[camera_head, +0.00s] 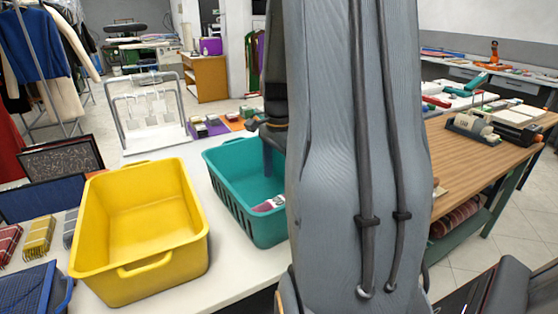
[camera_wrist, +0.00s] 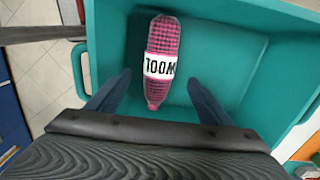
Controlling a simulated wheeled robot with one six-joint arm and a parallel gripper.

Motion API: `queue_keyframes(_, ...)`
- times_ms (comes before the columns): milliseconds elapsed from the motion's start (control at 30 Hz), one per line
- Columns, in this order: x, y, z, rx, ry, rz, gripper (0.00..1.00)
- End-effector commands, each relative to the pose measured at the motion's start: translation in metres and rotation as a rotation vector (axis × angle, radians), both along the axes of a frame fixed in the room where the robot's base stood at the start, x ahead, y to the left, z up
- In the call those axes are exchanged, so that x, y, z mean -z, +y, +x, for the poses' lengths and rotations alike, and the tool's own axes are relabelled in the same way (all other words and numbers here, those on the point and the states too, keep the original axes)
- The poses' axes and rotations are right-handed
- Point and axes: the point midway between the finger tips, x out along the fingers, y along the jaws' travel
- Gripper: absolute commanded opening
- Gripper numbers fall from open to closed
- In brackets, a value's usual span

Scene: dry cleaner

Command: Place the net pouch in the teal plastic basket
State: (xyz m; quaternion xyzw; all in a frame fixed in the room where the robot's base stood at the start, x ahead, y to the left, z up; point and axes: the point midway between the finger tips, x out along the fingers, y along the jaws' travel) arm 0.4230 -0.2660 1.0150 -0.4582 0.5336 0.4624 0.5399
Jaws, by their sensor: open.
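In the head view, part of the net pouch (camera_head: 269,203) shows low inside the teal basket (camera_head: 225,185), which my arm partly covers. My gripper (camera_wrist: 157,92) is open above the basket, its two fingers apart on either side of the pouch's lower end. No contact between fingers and pouch is visible.
A yellow basket (camera_head: 145,270) stands left of the teal one on the white table (camera_head: 235,274). Small folded items and dark frames lie at the left. A white rack (camera_head: 147,112) stands behind. A wooden table (camera_head: 480,160) with tools is at the right.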

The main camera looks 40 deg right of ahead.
Motion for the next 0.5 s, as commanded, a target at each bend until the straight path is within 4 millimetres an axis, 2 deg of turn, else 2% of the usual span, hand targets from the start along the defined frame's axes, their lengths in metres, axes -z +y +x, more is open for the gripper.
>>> queue_keyframes(200,-0.041,-0.001,0.001,0.0,-0.003,-0.002,0.73)
queue_keyframes(333,-0.056,-0.001,0.001,0.0,-0.002,-0.001,0.73)
queue_keyframes(500,-0.065,-0.001,0.0,0.0,0.0,0.0,0.73)
